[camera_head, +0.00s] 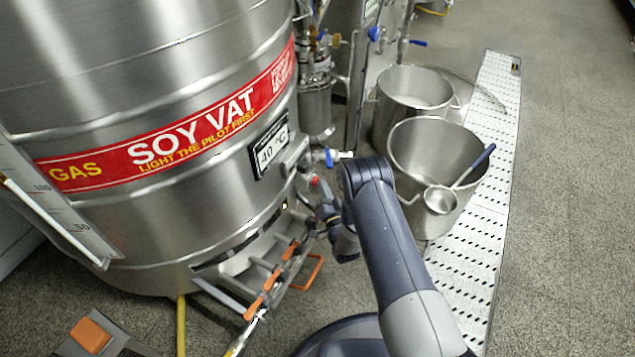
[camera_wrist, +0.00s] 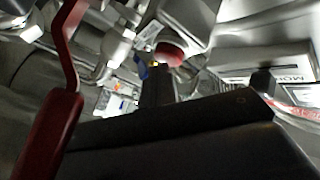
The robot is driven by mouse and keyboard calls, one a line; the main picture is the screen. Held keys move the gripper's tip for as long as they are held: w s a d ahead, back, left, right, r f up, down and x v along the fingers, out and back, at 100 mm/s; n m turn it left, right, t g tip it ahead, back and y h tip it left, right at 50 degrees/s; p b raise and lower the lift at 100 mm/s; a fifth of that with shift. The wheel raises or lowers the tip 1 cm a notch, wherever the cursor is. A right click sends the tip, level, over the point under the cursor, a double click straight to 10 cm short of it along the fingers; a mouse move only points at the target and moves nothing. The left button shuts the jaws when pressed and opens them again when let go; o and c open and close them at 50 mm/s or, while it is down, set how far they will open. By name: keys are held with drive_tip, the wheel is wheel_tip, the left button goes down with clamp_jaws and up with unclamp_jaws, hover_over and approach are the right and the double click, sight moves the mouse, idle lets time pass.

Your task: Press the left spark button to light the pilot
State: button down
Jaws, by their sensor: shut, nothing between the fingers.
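The soy vat (camera_head: 200,200) is a large steel drum with a red band, at left in the head view. A small red button (camera_head: 314,181) shows at its lower right side, below the 40 °C display (camera_head: 270,147). A round red button (camera_wrist: 169,53) also shows in the wrist view, on a pale housing. My gripper (camera_head: 326,210) is beside the vat, just below the red button in the head view. In the wrist view its dark shut fingers (camera_wrist: 156,85) point up close under the red button; I cannot tell whether they touch it. No second spark button can be made out.
Orange-handled levers (camera_head: 270,280) stick out below the vat. A dark red handle (camera_wrist: 48,135) is close at left in the wrist view. A blue-handled valve (camera_head: 330,157) is above my gripper. Steel pots (camera_head: 410,95), one with a ladle (camera_head: 441,200), stand at right.

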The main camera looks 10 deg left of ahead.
drive_tip(key=shift+s+d, duration=0.25)
drive_tip(key=shift+d, duration=0.4)
drive_tip(key=d, duration=0.1)
drive_tip(key=s+d, duration=0.1)
drive_tip(key=d, duration=0.2)
drive_tip(key=shift+s+d, duration=0.35)
drive_tip(key=shift+s, duration=0.05)
drive_tip(key=shift+a, duration=0.1)
idle(0.4)
drive_tip(key=p, duration=0.1)
drive_tip(key=a+p, duration=0.1)
drive_tip(key=p, duration=0.1)
drive_tip(key=shift+w+a+r, duration=0.2)
drive_tip(key=shift+w+a, duration=0.1)
drive_tip(key=shift+w, duration=0.05)
